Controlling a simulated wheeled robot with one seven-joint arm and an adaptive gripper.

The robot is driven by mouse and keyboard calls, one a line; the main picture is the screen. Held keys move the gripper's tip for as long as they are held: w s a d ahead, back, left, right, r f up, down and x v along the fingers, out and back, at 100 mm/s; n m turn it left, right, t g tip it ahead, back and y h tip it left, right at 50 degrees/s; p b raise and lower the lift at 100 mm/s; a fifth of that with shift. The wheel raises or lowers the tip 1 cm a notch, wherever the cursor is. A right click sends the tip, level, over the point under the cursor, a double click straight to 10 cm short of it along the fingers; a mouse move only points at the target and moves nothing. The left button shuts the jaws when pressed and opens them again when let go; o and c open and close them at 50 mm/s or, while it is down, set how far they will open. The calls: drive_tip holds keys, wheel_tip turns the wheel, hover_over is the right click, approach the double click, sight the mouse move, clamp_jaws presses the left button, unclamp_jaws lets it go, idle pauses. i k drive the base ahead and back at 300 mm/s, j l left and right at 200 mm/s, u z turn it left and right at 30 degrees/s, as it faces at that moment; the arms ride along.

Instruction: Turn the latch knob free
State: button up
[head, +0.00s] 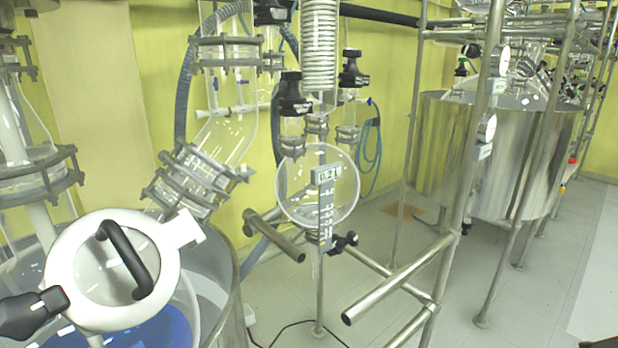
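A black lobed knob (32,312) sits at the left edge of a white ring-shaped lid (172,275) at the lower left. It looks like the latch knob and appears to be seated against the lid's rim. I cannot tell whether it is tight or loose. The lid is tilted, has a clear centre and carries a black arched handle (128,260). A white tab sticks out at its upper right. My gripper is not in view.
A steel vessel (232,290) with blue inside stands below the lid. Glass tubing with grey clamps (198,182) rises behind it. Steel pipe frame bars (395,280) jut out to the right. Grey floor (530,270) is open at right, before a large steel tank (500,150).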

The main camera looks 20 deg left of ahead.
sight(22, 315)
drive_tip(key=u, duration=2.1)
